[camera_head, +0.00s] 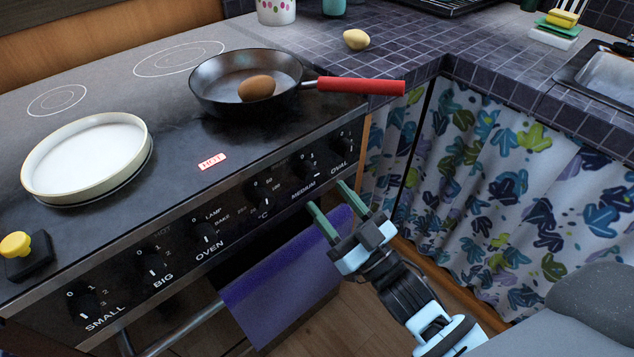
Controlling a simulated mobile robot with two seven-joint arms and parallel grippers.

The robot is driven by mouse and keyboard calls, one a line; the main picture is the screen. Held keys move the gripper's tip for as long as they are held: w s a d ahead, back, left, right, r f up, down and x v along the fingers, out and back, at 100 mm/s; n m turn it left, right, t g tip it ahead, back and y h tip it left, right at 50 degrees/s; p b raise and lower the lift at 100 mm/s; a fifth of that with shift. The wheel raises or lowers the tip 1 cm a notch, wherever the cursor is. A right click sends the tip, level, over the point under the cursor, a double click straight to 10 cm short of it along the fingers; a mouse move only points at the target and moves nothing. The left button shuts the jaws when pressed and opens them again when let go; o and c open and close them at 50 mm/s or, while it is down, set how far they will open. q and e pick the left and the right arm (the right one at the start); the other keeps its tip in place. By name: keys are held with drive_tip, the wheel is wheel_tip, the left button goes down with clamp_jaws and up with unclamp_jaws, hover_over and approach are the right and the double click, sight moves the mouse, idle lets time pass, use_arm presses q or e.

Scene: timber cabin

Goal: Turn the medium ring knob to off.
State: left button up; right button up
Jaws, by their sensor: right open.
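The medium ring knob (305,172) is a small black knob on the stove's front panel (234,217), above the word MEDIUM. Its exact pointer direction is too small to tell. My right gripper (327,196) has green fingers that stand apart with nothing between them. It is in front of the panel, just below and right of the medium knob, seemingly apart from it. The oval knob (344,143) is to the right and the °C knob (267,202) to the left. My left gripper is out of view.
A black pan (214,94) holding a brown egg-like object (256,88) sits on the stove, its red handle (361,86) reaching right over the counter. A white round dish (88,157) stands left. A purple towel (285,282) hangs below the panel. A patterned curtain (510,190) is right.

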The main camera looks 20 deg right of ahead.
sight(312, 179)
drive_tip(key=shift+x, duration=2.3)
drive_tip(key=c, duration=1)
